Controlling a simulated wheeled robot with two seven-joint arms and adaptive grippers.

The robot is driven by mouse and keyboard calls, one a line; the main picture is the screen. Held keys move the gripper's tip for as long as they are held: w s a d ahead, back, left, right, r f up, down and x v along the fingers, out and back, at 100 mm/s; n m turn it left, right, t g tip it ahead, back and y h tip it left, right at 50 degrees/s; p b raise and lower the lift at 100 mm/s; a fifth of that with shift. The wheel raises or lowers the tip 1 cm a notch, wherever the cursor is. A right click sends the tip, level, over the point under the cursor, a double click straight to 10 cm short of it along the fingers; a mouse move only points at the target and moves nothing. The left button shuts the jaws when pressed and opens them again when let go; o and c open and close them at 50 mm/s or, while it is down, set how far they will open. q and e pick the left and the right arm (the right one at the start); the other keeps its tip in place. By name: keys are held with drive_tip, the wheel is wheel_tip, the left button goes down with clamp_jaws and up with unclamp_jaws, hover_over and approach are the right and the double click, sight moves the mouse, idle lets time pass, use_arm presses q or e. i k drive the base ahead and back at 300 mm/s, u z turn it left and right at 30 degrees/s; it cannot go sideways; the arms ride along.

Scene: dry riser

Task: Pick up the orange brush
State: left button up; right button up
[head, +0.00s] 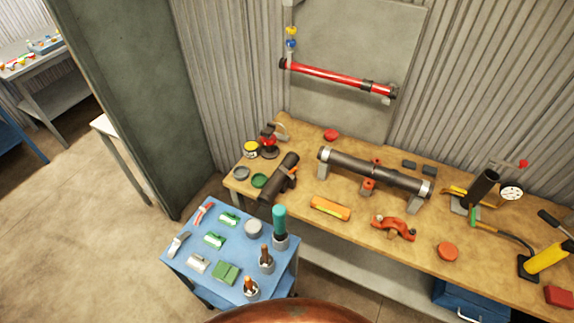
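No thing stands out clearly as an orange brush. On the blue cart (185,270), a small upright item with an orange-brown top (251,285) stands in a grey cup near the front corner. A similar brown-topped item (266,254) stands in a cup behind it, and a taller teal one (280,219) stands further back. These are too small to tell whether they are brushes. On the wooden bench, an orange and yellow bar (330,208) lies flat near the front edge. Neither of my grippers is in view.
The wooden bench (300,215) runs along the corrugated wall, with a dark pipe (372,173) on supports, a red clamp-like tool (394,228) and a yellow cylinder (546,258). A grey pillar (130,100) stands at left. The floor left of the cart is clear.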

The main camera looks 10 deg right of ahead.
sight(248, 280)
drive_tip(key=z, duration=1.25)
drive_tip(key=k, duration=0.6)
drive_tip(key=u, duration=1.1)
